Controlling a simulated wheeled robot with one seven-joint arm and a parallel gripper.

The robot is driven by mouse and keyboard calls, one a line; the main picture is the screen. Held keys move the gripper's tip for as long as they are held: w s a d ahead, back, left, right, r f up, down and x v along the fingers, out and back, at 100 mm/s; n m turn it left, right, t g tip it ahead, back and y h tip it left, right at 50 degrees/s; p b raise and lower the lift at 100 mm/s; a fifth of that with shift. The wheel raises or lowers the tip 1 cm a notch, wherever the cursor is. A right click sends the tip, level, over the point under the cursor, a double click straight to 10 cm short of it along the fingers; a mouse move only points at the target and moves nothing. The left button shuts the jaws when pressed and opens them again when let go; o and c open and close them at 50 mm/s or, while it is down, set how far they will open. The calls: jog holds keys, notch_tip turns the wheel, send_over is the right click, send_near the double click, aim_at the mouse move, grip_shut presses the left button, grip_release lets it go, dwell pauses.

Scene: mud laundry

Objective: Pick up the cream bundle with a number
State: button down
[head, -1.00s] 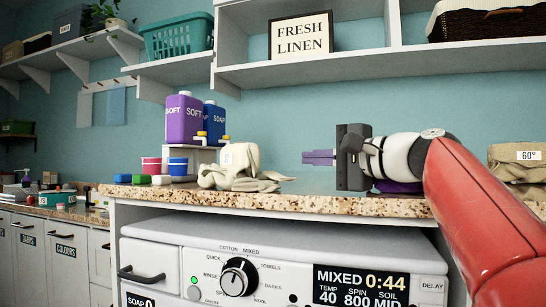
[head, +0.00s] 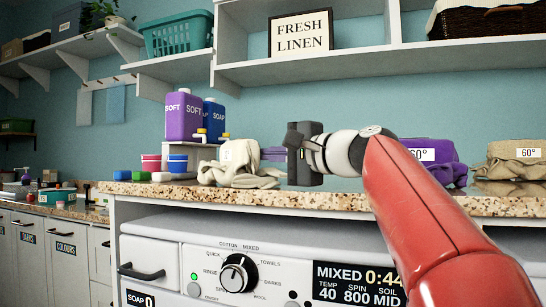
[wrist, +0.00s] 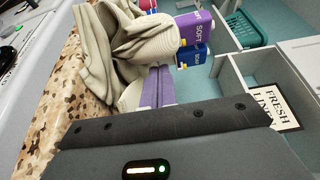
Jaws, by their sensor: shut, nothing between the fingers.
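A cream cloth bundle (head: 240,162) with a small tag sits on the speckled counter, left of my gripper; the tag's marking is too small to read. My gripper (head: 264,154) points left at the bundle's right side, its purple fingers shut and empty. In the wrist view the cream bundle (wrist: 122,58) lies just past the fingertips (wrist: 157,72). I cannot tell whether they touch it. A tan bundle (head: 517,165) marked 60° sits at the far right, beside a purple bundle (head: 440,165) with a white number label, partly hidden by my arm.
Purple (head: 184,118) and blue (head: 214,120) bottles stand on a small white stand behind the cream bundle. A washing machine (head: 210,270) is under the counter (head: 330,200). Shelves hang above.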

jog(key=shift+s+a+b, duration=0.25)
jog(key=shift+s, duration=0.3)
jog(key=shift+s+a+b, duration=0.2)
jog(key=shift+s, duration=0.35)
jog(key=shift+w, duration=0.15)
